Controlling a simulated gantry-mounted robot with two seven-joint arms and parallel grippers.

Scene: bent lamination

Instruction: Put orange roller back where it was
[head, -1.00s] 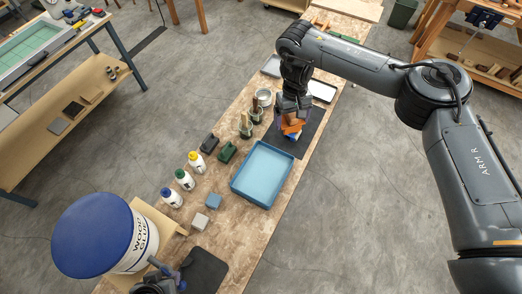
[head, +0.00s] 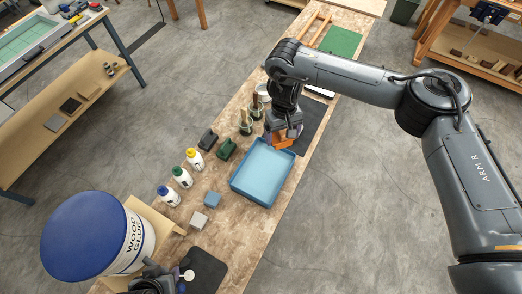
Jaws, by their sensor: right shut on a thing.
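The orange roller (head: 284,142) is in my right gripper (head: 283,135), at the far upper side of the blue tray (head: 234,184). The gripper is shut on it, and the fingers and wrist hide part of it. The roller overlaps the tray's far rim in the head view; I cannot tell whether it touches the rim or hangs above it. My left gripper (head: 160,281) is at the bottom edge, cut off by the frame, and its jaws cannot be made out.
A dark mat (head: 312,122) lies beyond the tray. The tray is empty.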

